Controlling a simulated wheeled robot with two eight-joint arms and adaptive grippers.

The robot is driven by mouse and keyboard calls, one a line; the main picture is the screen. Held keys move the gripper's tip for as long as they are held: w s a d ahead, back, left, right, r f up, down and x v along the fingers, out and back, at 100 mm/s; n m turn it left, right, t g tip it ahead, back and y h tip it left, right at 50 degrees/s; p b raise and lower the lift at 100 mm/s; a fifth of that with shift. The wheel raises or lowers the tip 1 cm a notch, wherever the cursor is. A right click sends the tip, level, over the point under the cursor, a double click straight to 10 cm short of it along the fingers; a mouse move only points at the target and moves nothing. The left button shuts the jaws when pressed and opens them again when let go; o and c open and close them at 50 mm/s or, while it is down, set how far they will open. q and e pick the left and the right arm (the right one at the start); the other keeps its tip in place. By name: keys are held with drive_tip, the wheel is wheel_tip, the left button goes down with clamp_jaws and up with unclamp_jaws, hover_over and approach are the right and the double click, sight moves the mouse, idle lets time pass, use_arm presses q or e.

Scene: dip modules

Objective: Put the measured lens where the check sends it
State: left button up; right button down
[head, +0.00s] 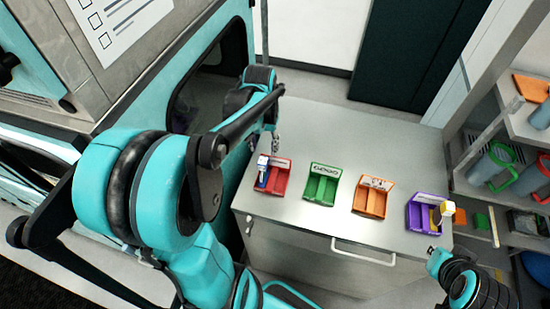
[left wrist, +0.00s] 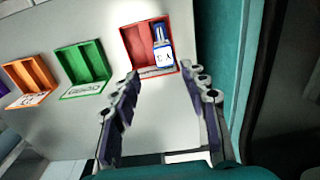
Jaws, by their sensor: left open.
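No separate lens can be made out. My left gripper (left wrist: 164,80) is open and empty, its two fingers spread on the near side of the red tray, apart from the bottle. In the head view, the left gripper is partly hidden behind my arm.
A green tray (head: 321,187), an orange tray (head: 369,201) and a purple tray (head: 419,216) stand in a row on the grey counter (head: 345,140). A yellow item with a white top (head: 446,212) is at the purple tray. Shelves with jugs (head: 490,163) stand at right. A teal machine is at left.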

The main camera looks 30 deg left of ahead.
use_arm(q)
drive_tip(key=s+d+r+m+t, duration=0.2)
drive_tip(key=s+d+t, duration=0.1)
drive_tip(key=d, duration=0.5)
drive_tip(key=s+d+r+m+t, duration=0.1)
drive_tip(key=s+d+r+t, duration=0.1)
drive_tip(key=d, duration=0.6)
drive_tip(key=shift+s+d+r+m+t, duration=0.2)
drive_tip(key=shift+s+r+m+t, duration=0.25)
drive_tip(key=shift+t, duration=0.55)
drive_tip(key=shift+f, duration=0.25)
wheel_tip(320, 180, down, 19)
drive_tip(key=b, duration=1.9)
drive_tip(key=shift+s+f, duration=0.1)
drive_tip(key=shift+r, duration=0.2)
